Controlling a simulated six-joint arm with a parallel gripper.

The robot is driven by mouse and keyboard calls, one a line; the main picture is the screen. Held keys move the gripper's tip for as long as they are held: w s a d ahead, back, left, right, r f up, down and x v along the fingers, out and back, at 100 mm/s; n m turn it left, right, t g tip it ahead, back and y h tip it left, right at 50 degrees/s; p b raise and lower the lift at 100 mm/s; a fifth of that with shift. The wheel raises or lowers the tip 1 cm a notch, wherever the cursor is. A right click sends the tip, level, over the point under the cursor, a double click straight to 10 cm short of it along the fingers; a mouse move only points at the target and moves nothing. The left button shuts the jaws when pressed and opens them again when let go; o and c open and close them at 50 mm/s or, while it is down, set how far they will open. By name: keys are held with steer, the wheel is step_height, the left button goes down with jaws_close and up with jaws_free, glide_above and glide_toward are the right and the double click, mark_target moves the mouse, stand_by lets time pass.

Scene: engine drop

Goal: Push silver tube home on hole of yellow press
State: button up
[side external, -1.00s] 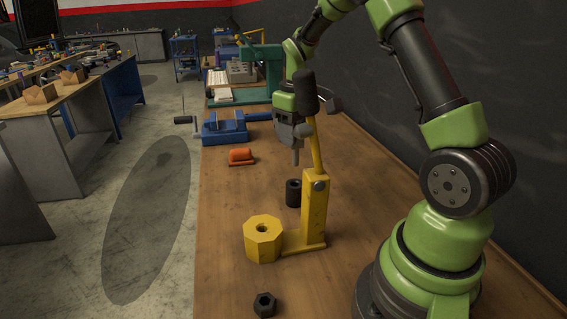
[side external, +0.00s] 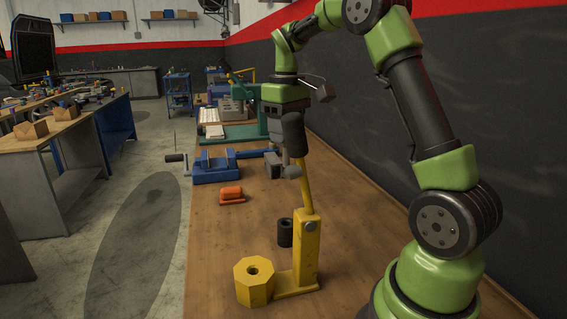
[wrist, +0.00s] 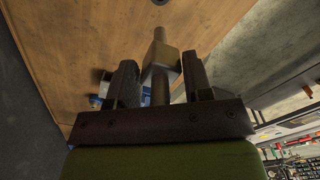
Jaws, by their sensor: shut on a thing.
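My gripper (wrist: 160,82) is shut on a grey metal piece, apparently the silver tube (wrist: 160,58), which has a square block partway along it and a narrower end pointing away from my palm. In the side external view my gripper (side external: 281,166) hangs above the bench, behind the press lever, and the lever's dark grip hides part of it. The tube cannot be made out clearly there. The yellow press (side external: 305,262) stands upright on the bench. Its octagonal block (side external: 254,285) has a round hole (side external: 252,270) in the top, open and empty-looking, below and apart from my gripper.
A black hollow cylinder (side external: 285,232) stands just behind the press. An orange part (side external: 231,194) lies farther back on the wooden bench (side external: 215,240). A blue vise (side external: 213,168) and a green machine (side external: 262,105) stand beyond. The bench's left edge drops to the floor.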

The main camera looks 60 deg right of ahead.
step_height(320, 180, up, 4)
steer(key=shift+r, duration=0.1)
steer(key=s+a+n, duration=0.2)
steer(key=a+n, duration=0.4)
steer(key=a, duration=1)
step_height(320, 180, down, 11)
steer(key=shift+a+f, duration=0.15)
steer(key=shift+f, duration=0.05)
steer(key=shift+s, duration=0.1)
steer(key=shift+f, duration=2.8)
steer(key=shift+f, duration=0.2)
steer(key=shift+f, duration=3)
